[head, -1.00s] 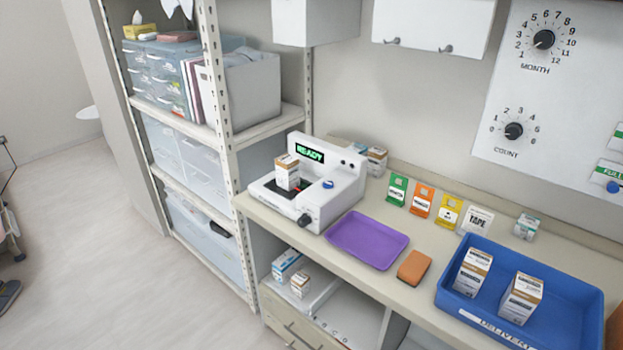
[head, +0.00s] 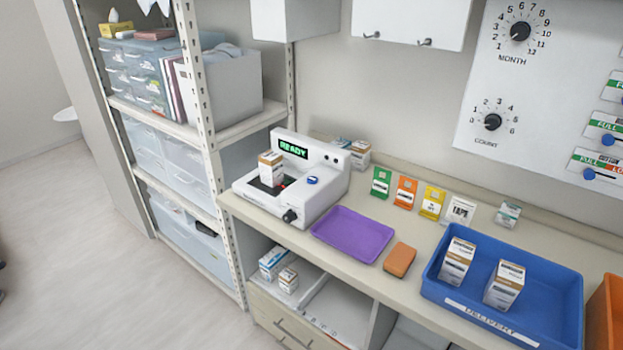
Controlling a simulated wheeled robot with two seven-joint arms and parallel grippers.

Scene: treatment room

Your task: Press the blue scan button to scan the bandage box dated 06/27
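A white scanner (head: 308,196) stands on the counter at the centre-left, its display (head: 293,149) showing READY in green. The blue scan button (head: 312,180) is on its top, to the right of the box. A white and brown bandage box (head: 271,168) stands upright on the scanner's dark plate; its date is too small to read. Two similar boxes, one on the left (head: 457,261) and one on the right (head: 504,285), stand in the blue delivery tray (head: 548,312). Neither of my grippers is in view.
A purple tray (head: 352,234) and an orange sponge-like block (head: 399,260) lie between scanner and delivery tray. Coloured cards (head: 405,193) and a TAPE card (head: 460,211) stand behind. More boxes (head: 360,154) stand behind the scanner. A shelf rack (head: 213,150) stands left.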

